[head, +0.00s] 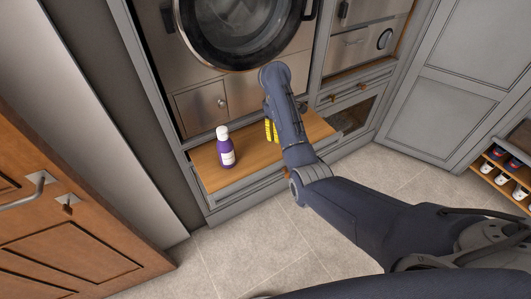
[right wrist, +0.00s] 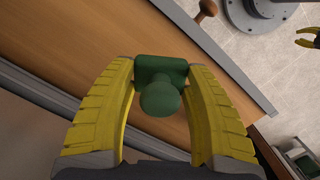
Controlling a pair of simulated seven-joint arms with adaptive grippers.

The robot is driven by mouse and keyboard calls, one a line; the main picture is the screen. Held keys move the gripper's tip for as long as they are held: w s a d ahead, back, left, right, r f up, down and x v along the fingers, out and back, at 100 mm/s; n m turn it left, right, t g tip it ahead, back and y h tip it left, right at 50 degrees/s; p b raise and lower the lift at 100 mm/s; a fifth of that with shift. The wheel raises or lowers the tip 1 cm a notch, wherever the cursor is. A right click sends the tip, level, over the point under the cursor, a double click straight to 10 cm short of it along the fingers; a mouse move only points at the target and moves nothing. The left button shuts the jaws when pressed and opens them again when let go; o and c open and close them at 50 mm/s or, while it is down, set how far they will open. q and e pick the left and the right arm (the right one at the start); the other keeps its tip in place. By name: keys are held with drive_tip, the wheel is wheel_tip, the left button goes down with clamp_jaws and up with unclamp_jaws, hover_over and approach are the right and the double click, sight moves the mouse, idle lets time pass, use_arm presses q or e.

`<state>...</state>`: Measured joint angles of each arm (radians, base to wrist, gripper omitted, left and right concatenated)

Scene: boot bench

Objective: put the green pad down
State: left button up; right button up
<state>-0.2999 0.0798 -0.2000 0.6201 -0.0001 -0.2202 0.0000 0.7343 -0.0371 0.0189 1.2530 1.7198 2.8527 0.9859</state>
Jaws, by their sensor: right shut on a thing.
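The green pad (right wrist: 160,72), a block with a round knob, sits between the yellow fingers of my right gripper (right wrist: 160,95) in the right wrist view. The fingers are shut on it. Behind it is the wooden pull-out board (right wrist: 95,35); I cannot tell whether the pad touches it. In the head view my right gripper (head: 271,131) points down over the middle of the board (head: 200,172), and the pad is hidden there. My left gripper is out of the head view; yellow fingers that look like its own show at the right edge of the right wrist view (right wrist: 308,38), their state unclear.
A purple bottle (head: 225,148) with a white cap stands upright on the board, left of my right gripper. A washing machine (head: 238,25) is behind and above. Shoes (head: 509,174) sit on a low rack at the right. The board's right end looks clear.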

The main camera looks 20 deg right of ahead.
drive_tip(key=m, duration=0.2)
hover_over(265, 152)
drive_tip(key=f, duration=0.3)
drive_tip(key=shift+s+t+y, duration=0.2)
drive_tip(key=shift+t+y, duration=0.2)
drive_tip(key=shift+f, duration=2.5)
drive_tip(key=shift+f, duration=0.1)
drive_tip(key=o, duration=1)
